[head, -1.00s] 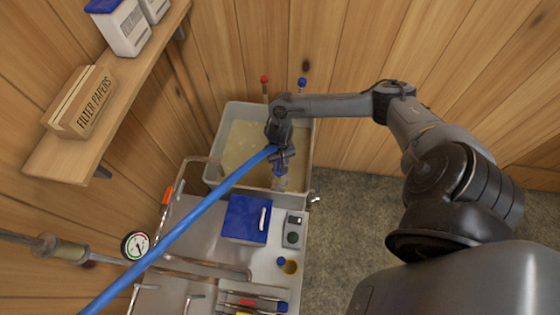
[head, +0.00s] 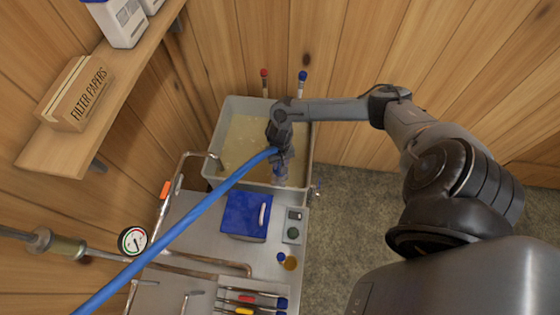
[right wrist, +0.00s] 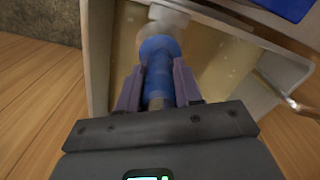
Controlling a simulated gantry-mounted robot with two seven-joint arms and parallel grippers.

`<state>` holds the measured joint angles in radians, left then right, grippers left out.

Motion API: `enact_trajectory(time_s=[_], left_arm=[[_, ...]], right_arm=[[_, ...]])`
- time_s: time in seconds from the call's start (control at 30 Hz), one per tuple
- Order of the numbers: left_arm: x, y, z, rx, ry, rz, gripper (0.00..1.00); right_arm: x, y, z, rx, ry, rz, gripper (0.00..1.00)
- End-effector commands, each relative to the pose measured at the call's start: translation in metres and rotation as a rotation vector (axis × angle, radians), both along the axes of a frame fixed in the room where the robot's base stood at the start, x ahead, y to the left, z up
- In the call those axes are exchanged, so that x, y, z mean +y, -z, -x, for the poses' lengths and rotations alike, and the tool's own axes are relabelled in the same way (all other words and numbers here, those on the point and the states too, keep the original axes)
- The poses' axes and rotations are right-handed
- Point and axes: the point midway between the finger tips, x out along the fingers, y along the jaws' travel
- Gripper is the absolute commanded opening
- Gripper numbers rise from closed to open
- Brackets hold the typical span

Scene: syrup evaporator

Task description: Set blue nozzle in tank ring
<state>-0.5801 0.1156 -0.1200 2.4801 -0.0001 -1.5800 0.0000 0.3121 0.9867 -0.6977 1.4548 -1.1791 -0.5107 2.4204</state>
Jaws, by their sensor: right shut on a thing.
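My right gripper (head: 281,160) is shut on the blue nozzle and holds it at the near wall of the tank (head: 231,115). In the right wrist view the blue nozzle (right wrist: 157,62) stands between the two fingers, pointing away from the camera. A pale, rounded piece (right wrist: 168,18) shows at the nozzle's far end, at the tank's edge. It may be the tank ring, but I cannot tell whether the nozzle is inside it. In the head view the gripper largely hides that spot. The blue hose (head: 180,222) runs from the gripper to the lower left. My left gripper is not in view.
A blue-lidded box (head: 243,214) stands on the metal bench just in front of the tank. A bent pipe (head: 205,156), a gauge (head: 132,240) and a tray of tools (head: 250,301) are nearby. Red-topped (head: 264,73) and blue-topped (head: 302,76) rods rise at the tank's back.

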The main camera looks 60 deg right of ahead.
Motion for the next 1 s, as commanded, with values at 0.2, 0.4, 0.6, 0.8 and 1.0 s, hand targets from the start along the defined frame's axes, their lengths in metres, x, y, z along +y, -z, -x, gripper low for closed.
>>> enact_trajectory(time_s=[0.2,0.4,0.6,0.8,1.0], left_arm=[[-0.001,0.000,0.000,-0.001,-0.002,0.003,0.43],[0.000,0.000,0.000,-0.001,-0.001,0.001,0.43],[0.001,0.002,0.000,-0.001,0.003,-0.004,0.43],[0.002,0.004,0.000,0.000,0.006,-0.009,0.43],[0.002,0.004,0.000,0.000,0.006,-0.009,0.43]], right_arm=[[0.000,0.000,0.000,-0.001,0.000,-0.001,0.00],[0.000,0.005,0.000,0.000,0.000,0.000,0.00],[0.000,0.016,0.000,0.001,0.000,-0.001,0.00],[0.000,0.026,0.000,0.001,0.000,-0.001,0.00],[0.000,0.030,0.000,-0.001,0.000,0.000,0.00]])
